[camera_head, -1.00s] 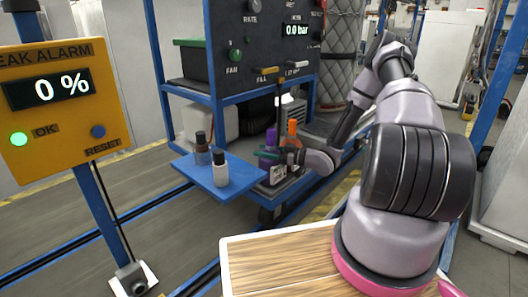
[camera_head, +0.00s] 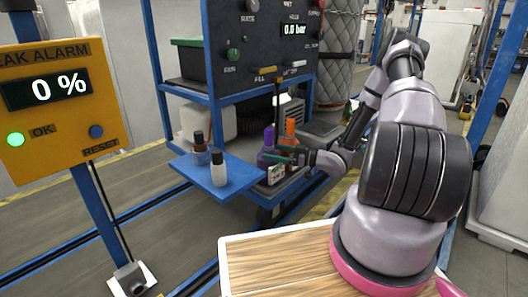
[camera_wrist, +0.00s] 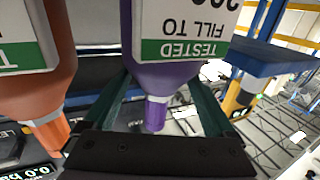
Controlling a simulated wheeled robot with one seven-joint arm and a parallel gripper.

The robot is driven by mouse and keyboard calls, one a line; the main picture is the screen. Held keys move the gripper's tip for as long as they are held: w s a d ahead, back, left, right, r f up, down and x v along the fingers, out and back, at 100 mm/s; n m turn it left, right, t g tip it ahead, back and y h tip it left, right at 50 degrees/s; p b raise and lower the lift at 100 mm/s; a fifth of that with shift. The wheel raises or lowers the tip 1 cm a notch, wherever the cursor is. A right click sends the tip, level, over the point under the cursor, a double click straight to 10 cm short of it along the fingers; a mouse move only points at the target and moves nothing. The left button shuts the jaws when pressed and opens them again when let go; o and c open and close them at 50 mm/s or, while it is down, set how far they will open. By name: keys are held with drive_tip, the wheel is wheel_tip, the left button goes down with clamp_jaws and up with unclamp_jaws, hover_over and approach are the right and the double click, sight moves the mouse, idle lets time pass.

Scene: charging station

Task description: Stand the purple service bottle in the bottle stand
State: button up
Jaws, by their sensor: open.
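The purple service bottle (camera_head: 268,138) stands upright on the low rear part of the blue cart in the head view. A white and green label shows low on its front. In the wrist view the purple bottle (camera_wrist: 178,40) appears upside down, its cap toward my gripper (camera_wrist: 163,88). My gripper's green fingers are open, one on each side of the bottle's neck and shoulder. In the head view my gripper (camera_head: 285,154) reaches in from the right, beside the bottle. I cannot clearly make out the bottle stand; the bottle's base is partly hidden.
An orange bottle (camera_head: 290,132) stands close beside the purple one; it also shows in the wrist view (camera_wrist: 35,60). The control panel (camera_head: 262,45) rises above.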

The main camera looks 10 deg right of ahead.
drive_tip(key=v, duration=0.7)
drive_tip(key=shift+s, duration=0.2)
drive_tip(key=shift+d, duration=0.2)
